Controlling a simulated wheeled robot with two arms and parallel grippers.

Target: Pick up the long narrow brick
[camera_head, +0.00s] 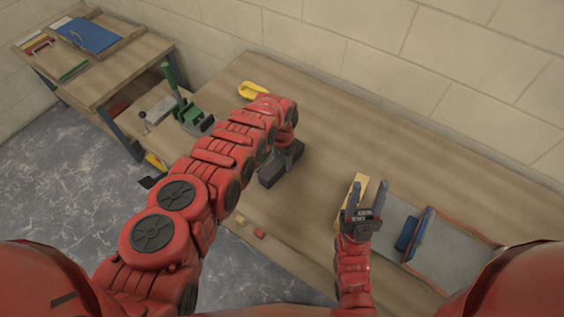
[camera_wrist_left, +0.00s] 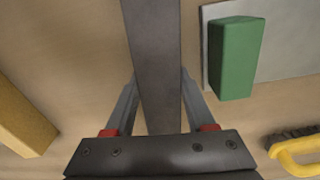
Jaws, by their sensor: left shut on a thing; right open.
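A long narrow dark grey brick (camera_wrist_left: 155,60) runs between the two fingers of my left gripper (camera_wrist_left: 160,90) in the left wrist view. The gripper is shut on it. In the head view my left gripper (camera_head: 283,163) points down over the workbench, and the dark end of the brick (camera_head: 270,178) shows below it. My arm hides part of it. I cannot tell whether the brick touches the bench. My right gripper (camera_head: 367,190) is open and empty, beside a yellow block (camera_head: 357,183) at the right part of the bench.
In the left wrist view, a green block (camera_wrist_left: 236,55) lies on a grey plate (camera_wrist_left: 290,45) at the right, near a yellow-handled brush (camera_wrist_left: 295,155). A tray with a blue item (camera_head: 408,233) is at the bench's right. Small pieces (camera_head: 260,232) lie near the front edge.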

